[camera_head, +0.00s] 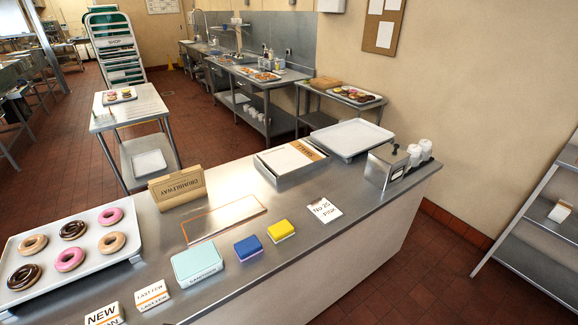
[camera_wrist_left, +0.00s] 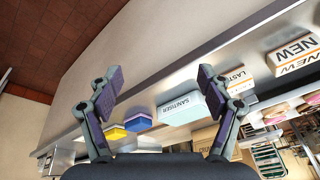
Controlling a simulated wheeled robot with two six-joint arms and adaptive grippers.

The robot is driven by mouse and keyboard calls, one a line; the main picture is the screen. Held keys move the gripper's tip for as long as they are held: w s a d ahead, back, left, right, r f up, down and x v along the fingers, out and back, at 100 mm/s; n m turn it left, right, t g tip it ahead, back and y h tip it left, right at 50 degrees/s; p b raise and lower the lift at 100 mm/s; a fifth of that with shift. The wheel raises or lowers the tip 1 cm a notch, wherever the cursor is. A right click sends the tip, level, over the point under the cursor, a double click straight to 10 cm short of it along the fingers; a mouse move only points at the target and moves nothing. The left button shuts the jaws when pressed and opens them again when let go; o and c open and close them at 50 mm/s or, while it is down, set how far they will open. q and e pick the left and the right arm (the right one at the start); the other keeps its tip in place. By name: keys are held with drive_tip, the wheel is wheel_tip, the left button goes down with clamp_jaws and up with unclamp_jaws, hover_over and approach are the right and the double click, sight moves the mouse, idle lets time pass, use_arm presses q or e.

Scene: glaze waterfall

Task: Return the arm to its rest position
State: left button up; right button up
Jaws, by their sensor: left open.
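My left gripper (camera_wrist_left: 160,80) shows in the left wrist view, with its two fingers spread wide and nothing between the tips. It is above the front side of the steel counter (camera_head: 330,225), which appears upside down in that view. The light teal sanitiser box (camera_wrist_left: 183,108) lies beyond the fingers, apart from them. Neither arm nor gripper shows in the head view, and my right gripper is in neither view.
On the counter are the teal box (camera_head: 198,262), a blue block (camera_head: 248,247), a yellow block (camera_head: 281,230), small label signs (camera_head: 152,295), a donut tray (camera_head: 128,228), a brown box (camera_head: 177,187), an empty white tray (camera_head: 351,137) and a dispenser (camera_head: 386,167).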

use_arm(q)
drive_tip(key=s+a+f+g+b, duration=0.1)
drive_tip(key=s+f+b, duration=0.15)
drive_tip(key=f, duration=1.45)
drive_tip(key=s+a+f+b, duration=0.1)
drive_tip(key=a+f+b, duration=0.15)
drive_tip(key=f, duration=1.35)
drive_tip(key=s+f+g+b, duration=0.1)
drive_tip(key=s+f+b, duration=0.2)
drive_tip(key=s+f, duration=1.4)
drive_tip(key=shift+s+f+b, duration=0.2)
drive_tip(key=shift+f+b, duration=0.2)
drive_tip(key=shift+f, duration=0.4)
drive_tip(key=shift+a, duration=0.15)
